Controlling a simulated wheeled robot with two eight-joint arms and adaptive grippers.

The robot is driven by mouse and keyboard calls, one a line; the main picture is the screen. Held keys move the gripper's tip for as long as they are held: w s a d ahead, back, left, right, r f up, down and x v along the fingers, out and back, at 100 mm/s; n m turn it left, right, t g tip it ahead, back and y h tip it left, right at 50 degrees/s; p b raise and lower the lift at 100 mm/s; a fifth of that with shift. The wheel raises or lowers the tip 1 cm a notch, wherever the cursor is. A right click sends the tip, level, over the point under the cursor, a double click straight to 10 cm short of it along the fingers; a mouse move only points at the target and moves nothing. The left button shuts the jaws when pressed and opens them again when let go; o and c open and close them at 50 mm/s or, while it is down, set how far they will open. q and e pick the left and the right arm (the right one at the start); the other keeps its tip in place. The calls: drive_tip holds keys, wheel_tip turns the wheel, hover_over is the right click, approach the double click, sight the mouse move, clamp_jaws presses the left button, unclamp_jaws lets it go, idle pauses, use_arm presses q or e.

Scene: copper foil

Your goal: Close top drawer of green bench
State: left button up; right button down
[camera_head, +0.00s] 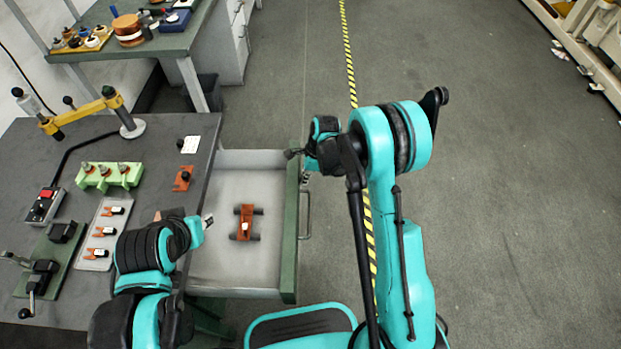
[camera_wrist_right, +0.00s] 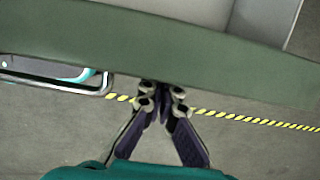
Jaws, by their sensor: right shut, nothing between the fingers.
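The top drawer (camera_head: 215,265) is pulled out to the right of the dark-topped bench (camera_head: 150,150). Its green front panel (camera_head: 290,235) carries a metal handle (camera_head: 305,215). My right gripper (camera_head: 296,154) is at the far end of the front panel, beyond the handle. In the right wrist view the gripper (camera_wrist_right: 163,92) is shut and empty, its tips at the edge of the green panel (camera_wrist_right: 200,50), with the handle (camera_wrist_right: 60,75) to the left. I cannot tell whether they touch. My left gripper (camera_head: 206,221) is over the drawer's bench side; its finger gap is unclear.
An orange-brown part with dark ends (camera_head: 245,222) lies inside the drawer. Fixtures, including a green block (camera_head: 108,176) and a white tray (camera_head: 103,235), stand on the bench. A second bench (camera_head: 175,42) is behind. The floor (camera_head: 510,200) to the right is clear.

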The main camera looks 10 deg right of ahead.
drive_tip(key=w+a, duration=0.1)
drive_tip(key=a, duration=0.7)
drive_tip(key=w+a, duration=0.2)
drive_tip(key=a, duration=0.7)
drive_tip(key=w+a, duration=0.2)
drive_tip(key=a, duration=0.6)
drive_tip(key=shift+w+a+b, duration=0.1)
drive_tip(key=shift+a+b, duration=0.05)
drive_tip(key=shift+b, duration=0.25)
